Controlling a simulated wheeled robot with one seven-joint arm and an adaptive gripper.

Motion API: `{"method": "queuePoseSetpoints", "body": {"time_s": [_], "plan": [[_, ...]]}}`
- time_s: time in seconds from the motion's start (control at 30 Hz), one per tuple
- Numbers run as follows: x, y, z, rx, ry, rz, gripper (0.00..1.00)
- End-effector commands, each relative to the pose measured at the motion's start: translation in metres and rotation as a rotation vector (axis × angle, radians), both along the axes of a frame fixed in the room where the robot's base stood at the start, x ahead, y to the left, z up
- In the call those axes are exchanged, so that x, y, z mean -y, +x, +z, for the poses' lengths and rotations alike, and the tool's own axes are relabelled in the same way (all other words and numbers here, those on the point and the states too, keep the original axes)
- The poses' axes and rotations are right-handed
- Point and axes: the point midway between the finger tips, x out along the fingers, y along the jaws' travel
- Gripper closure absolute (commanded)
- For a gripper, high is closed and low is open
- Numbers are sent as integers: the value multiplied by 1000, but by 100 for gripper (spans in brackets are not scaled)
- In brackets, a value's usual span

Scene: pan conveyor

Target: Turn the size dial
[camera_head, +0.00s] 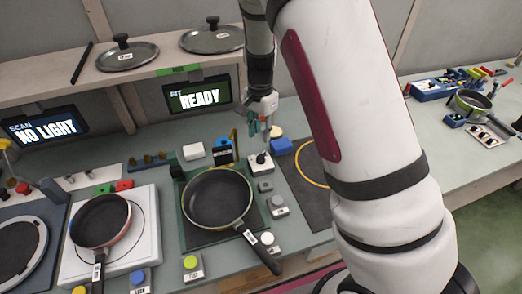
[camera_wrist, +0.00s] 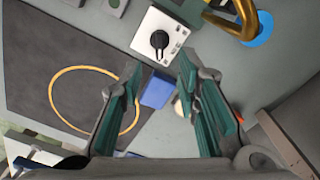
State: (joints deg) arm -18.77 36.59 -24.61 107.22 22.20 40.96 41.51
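The size dial (camera_head: 262,160) is a black knob on a small white plate with markings, on the bench just right of the dark pan. In the wrist view the dial (camera_wrist: 159,40) sits near the top centre, beyond my fingertips, its pointer toward the bottom of the picture. My gripper (camera_head: 264,122) hangs above and behind the dial in the head view. In the wrist view its two green-padded fingers (camera_wrist: 160,72) are spread apart with nothing between them. They look apart from the knob. The exact height gap cannot be told.
A dark frying pan (camera_head: 215,196) lies on a black plate beside the dial, its handle toward the front. A blue block (camera_wrist: 157,91) and a dark mat with a yellow ring (camera_wrist: 60,75) are close by. A gold curved bar (camera_wrist: 238,22) stands near the dial. A screen (camera_head: 199,97) reads READY.

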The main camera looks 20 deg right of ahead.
Motion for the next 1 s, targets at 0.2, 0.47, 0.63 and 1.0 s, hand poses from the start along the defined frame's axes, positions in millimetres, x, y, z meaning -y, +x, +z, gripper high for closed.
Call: {"method": "queuePoseSetpoints", "body": {"time_s": [0.2, 0.47, 0.63, 1.0], "plan": [[1, -2, -45, -5, -1, 0, 70], [0, -1, -81, 0, 1, 1, 70], [0, 0, -91, 0, 0, 1, 70], [0, 0, -92, 1, 0, 1, 88]]}}
